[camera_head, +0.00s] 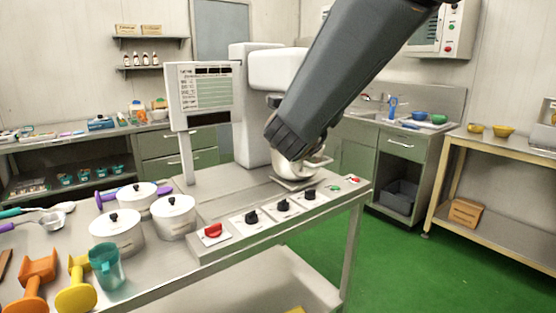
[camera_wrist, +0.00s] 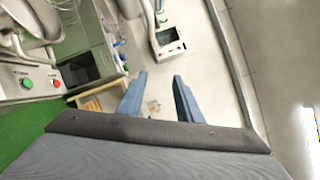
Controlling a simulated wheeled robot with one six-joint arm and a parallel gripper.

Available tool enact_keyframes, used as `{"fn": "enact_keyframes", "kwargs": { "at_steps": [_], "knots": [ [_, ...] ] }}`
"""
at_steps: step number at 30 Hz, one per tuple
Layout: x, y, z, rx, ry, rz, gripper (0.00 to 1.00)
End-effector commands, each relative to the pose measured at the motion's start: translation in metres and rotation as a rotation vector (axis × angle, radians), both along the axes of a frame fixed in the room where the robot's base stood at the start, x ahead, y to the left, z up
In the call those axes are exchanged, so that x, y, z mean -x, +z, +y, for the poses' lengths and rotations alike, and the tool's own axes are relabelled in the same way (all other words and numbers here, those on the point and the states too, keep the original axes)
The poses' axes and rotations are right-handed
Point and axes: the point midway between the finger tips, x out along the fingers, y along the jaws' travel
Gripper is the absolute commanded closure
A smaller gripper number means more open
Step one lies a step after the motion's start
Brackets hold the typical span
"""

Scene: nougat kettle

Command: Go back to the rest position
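My gripper (camera_wrist: 159,80) shows in the wrist view. Its two blue fingers stand apart with a gap between them, and nothing is held there. In the head view my dark grey arm crosses from the top right down to the front of the white mixer (camera_head: 263,110). The arm hides part of the mixer and its steel bowl (camera_head: 301,170). My fingers do not show in the head view.
The steel bench has a control panel with a red knob (camera_head: 213,231), white lidded pots (camera_head: 174,217), a teal cup (camera_head: 106,267) and a sign on a post (camera_head: 206,90). A sink counter and a beige table (camera_head: 503,143) stand at the right. Green floor (camera_head: 420,262) is clear between.

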Motion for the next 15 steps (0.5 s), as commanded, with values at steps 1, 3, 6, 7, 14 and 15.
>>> {"fn": "enact_keyframes", "kwargs": {
  "at_steps": [1, 3, 6, 7, 14, 15],
  "knots": [
    [-0.002, -0.005, 0.004, 0.017, 0.019, 0.026, 0.68],
    [-0.005, -0.011, 0.008, 0.047, 0.047, 0.065, 0.68],
    [-0.010, -0.024, 0.013, 0.099, 0.090, 0.134, 0.68],
    [-0.011, -0.029, 0.014, 0.117, 0.104, 0.158, 0.68],
    [-0.018, -0.077, 0.023, 0.306, 0.250, 0.390, 0.68],
    [-0.017, -0.090, 0.025, 0.352, 0.286, 0.444, 0.68]
  ]
}}
